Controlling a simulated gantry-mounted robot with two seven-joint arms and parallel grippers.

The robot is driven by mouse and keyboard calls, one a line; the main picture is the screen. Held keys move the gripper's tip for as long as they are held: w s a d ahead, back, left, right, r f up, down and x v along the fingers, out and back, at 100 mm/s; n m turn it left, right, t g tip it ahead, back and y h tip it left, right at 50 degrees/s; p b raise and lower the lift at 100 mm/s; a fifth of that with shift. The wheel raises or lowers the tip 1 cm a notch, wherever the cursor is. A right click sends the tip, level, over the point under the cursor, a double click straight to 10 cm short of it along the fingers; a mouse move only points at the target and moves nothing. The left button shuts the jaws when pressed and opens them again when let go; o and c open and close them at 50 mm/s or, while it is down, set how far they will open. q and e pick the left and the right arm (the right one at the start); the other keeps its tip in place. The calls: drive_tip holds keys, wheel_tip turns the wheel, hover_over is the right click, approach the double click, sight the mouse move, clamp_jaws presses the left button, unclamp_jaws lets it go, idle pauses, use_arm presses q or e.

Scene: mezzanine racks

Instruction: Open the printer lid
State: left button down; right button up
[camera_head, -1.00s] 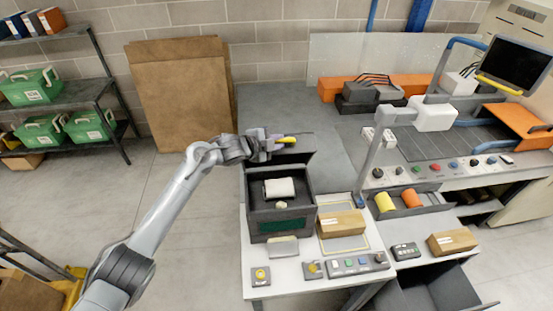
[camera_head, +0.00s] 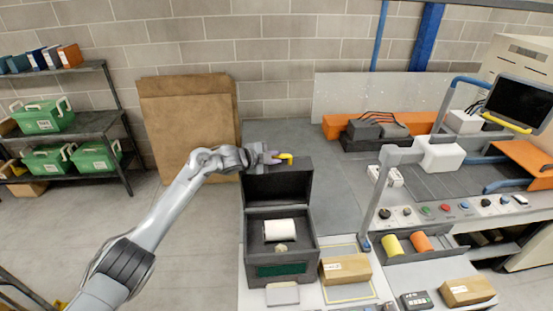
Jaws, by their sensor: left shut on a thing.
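The dark printer (camera_head: 281,270) stands on the white table, with a white roll (camera_head: 280,230) visible inside its open body. Its lid (camera_head: 278,186) is raised and stands about upright at the back of the printer. My left gripper (camera_head: 276,159) is at the top edge of the lid, shut on the yellow lid handle (camera_head: 288,157). The fingers partly hide the handle. My right gripper is not in view.
A cardboard box (camera_head: 346,268) lies right of the printer, with a grey post (camera_head: 377,200) beyond it. A tray with yellow and orange rolls (camera_head: 405,244) is farther right. Brown boards (camera_head: 190,128) lean on the wall behind my left arm.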

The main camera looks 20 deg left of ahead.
use_arm(q)
drive_tip(key=shift+r, duration=0.1)
drive_tip(key=c, duration=1.1)
unclamp_jaws()
drive_tip(key=shift+s+a+r, duration=0.15)
drive_tip(key=shift+s+a, duration=0.1)
drive_tip(key=shift+s, duration=0.15)
drive_tip(key=b+v, duration=0.2)
drive_tip(key=v, duration=0.8)
drive_tip(key=shift+d, duration=0.1)
